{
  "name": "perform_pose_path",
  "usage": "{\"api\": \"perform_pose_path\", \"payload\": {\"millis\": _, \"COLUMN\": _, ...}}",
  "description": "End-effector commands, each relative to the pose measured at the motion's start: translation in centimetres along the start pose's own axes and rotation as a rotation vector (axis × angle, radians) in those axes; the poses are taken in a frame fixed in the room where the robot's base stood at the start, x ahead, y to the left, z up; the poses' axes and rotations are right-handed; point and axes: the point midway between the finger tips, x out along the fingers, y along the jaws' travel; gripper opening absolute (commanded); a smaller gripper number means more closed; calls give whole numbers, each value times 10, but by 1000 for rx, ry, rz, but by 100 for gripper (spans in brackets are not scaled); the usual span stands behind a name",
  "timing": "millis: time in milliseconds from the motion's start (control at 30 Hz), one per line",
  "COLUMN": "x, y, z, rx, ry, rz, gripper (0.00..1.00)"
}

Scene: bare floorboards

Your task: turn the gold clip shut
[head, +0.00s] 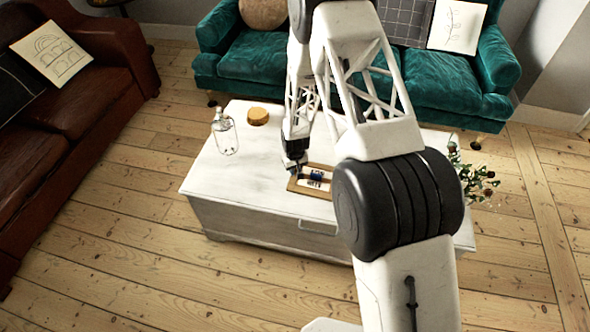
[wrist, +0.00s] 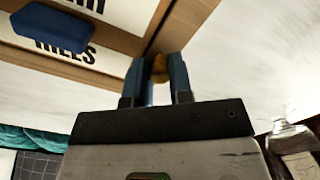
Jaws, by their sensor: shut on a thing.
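The gold clip (wrist: 159,68) shows in the wrist view as a small brownish-gold piece at the edge of a wooden frame. My gripper (wrist: 160,78) is shut on it, one blue finger on each side. The fingers hide part of the clip, so I cannot tell how far it is turned. The frame (head: 325,191) lies on the white table and has a white panel with black lettering. My gripper (head: 294,169) is at the frame's left side in the head view, where the clip is too small to make out.
A blue block (wrist: 52,27) lies over the lettered panel. The white table (head: 235,178) also bears a clear glass bottle (head: 225,134) and a round orange-brown object (head: 258,116) at the left. A leafy plant (head: 474,178) is at the right.

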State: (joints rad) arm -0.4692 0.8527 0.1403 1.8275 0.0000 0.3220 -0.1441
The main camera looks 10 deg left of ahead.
Motion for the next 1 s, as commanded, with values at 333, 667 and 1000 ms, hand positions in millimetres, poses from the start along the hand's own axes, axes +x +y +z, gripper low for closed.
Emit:
{"api": "perform_pose_path", "payload": {"millis": 333, "x": -1, "y": 0, "z": -1, "rx": 268, "ry": 3, "rz": 0, "gripper": 0}}
{"api": "perform_pose_path", "payload": {"millis": 667, "x": -1, "y": 0, "z": -1, "rx": 582, "ry": 3, "rz": -1, "gripper": 0}}
{"api": "perform_pose_path", "payload": {"millis": 1000, "x": -1, "y": 0, "z": -1, "rx": 905, "ry": 2, "rz": -1, "gripper": 0}}
